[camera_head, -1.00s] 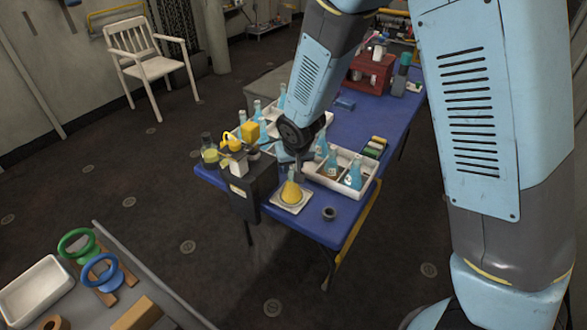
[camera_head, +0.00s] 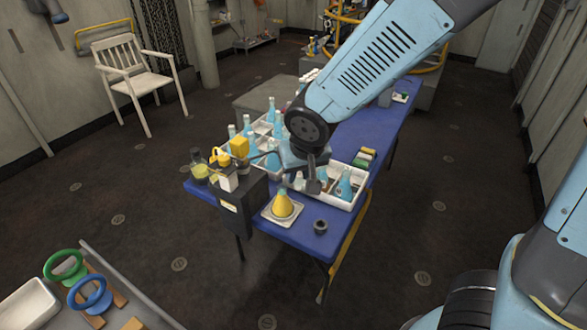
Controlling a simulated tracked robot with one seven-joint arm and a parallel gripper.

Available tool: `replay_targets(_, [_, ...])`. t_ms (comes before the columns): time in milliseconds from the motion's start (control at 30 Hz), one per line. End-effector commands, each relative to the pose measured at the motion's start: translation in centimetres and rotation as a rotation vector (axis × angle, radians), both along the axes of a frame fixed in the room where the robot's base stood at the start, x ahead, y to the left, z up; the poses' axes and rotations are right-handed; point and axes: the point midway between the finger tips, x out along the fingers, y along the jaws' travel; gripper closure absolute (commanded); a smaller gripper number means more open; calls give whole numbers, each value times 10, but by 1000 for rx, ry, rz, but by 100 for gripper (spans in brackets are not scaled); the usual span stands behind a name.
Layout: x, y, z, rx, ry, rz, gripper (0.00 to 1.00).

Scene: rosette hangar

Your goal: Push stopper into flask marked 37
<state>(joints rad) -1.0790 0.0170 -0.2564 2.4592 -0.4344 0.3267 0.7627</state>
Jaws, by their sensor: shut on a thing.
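My gripper (camera_head: 313,187) points down at the near end of the blue table, over the left part of a white divided tray (camera_head: 343,203). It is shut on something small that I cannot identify. A flask with yellow-orange contents (camera_head: 283,206) stands on a white square plate (camera_head: 268,219), to the left of and nearer than my gripper, apart from it. Blue flasks, one of them to the right of my gripper (camera_head: 345,185), stand in the tray. I cannot read any flask number, and no stopper can be clearly made out.
A dark ring-like piece (camera_head: 320,226) lies near the table's front edge. A dark box stand (camera_head: 241,208) with yellow parts rises left of the plate. More blue flasks fill another tray (camera_head: 262,127) behind. A grey bench (camera_head: 115,285) with colored rings is at lower left.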

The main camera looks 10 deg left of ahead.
Motion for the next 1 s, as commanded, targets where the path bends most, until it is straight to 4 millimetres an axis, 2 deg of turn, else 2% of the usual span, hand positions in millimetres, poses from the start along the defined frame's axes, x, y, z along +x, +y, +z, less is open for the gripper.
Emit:
replay_targets(233, [-18,-12,10,1,-1,-1,100])
replay_targets(433, [-16,-9,9,-2,0,-2,100])
replay_targets(567, [1,2,3,-4,1,-2,100])
replay_targets(800, [46,32,-18,-5,2,-4,100])
replay_targets(1000, [78,49,-36,-3,2,-3,100])
